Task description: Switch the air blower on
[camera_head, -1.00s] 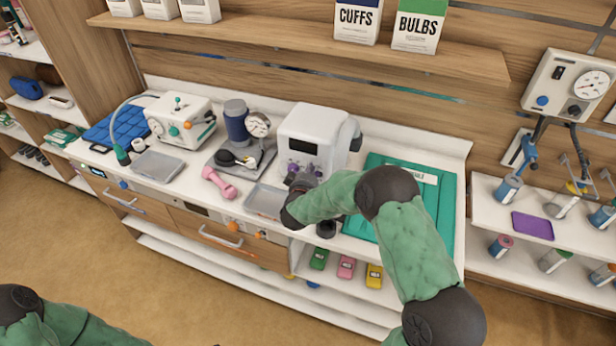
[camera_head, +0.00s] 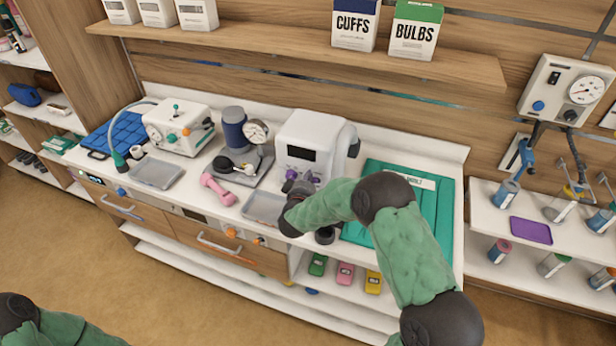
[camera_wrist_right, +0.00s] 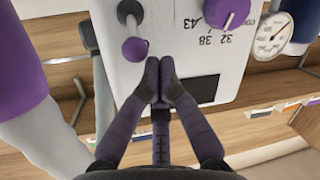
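The air blower (camera_head: 318,132) is a white box with a dark display and purple controls on its front, standing on the bedside counter. In the right wrist view the blower's front (camera_wrist_right: 170,45) appears upside down. It shows a purple dial knob (camera_wrist_right: 228,12) beside the numbers 32, 38 and 43, and a grey lever with a purple ball end (camera_wrist_right: 135,49). My right gripper (camera_head: 299,188) is in front of the blower. In the wrist view its fingertips (camera_wrist_right: 160,72) are together, empty, just beside the purple ball. I cannot tell whether they touch it. My left gripper is out of view.
A grey tray (camera_head: 263,207) lies before the blower, and a teal mat (camera_head: 433,212) lies to its right. A pink dumbbell (camera_head: 218,190), a gauge with a bulb (camera_head: 256,132) and a white device (camera_head: 180,128) stand to the left. A shelf (camera_head: 300,48) runs above.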

